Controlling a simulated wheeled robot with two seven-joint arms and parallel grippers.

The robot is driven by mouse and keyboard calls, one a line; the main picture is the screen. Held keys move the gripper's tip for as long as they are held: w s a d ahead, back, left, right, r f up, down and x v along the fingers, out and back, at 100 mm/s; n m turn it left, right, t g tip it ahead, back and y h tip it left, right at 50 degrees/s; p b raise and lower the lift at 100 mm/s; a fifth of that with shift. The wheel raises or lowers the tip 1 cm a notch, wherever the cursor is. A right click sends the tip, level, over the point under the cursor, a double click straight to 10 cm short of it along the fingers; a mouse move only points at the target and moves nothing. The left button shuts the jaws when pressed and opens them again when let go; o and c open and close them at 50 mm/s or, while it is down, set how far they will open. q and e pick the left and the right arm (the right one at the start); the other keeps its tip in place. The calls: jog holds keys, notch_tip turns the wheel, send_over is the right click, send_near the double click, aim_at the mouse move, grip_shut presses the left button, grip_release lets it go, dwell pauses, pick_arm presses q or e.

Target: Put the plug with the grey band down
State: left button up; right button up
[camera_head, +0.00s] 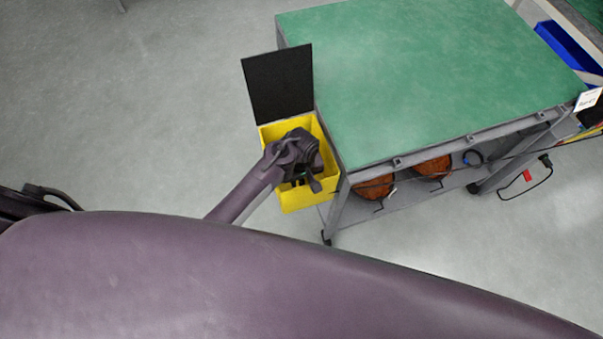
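My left gripper (301,181) is over the open yellow bin (303,203), its wrist and fingers covering most of the bin's mouth. The fingers are dark and small here, and I cannot tell whether they are open or shut. A tiny bit of green shows by the fingers, too small to name. I cannot make out the plug with the grey band; the gripper and the bin walls may hide it. My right gripper is not in view.
A black panel (279,84) stands up behind the bin. The green-topped cart (430,70) is just right of it, with orange-brown round items (433,167) on its lower shelf. The floor at left is clear.

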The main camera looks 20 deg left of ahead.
pick_arm(q)
notch_tip(320, 180, up, 11)
jog(key=shift+f+p, duration=0.2)
jog(key=shift+p, duration=0.1)
jog(key=shift+r, duration=0.75)
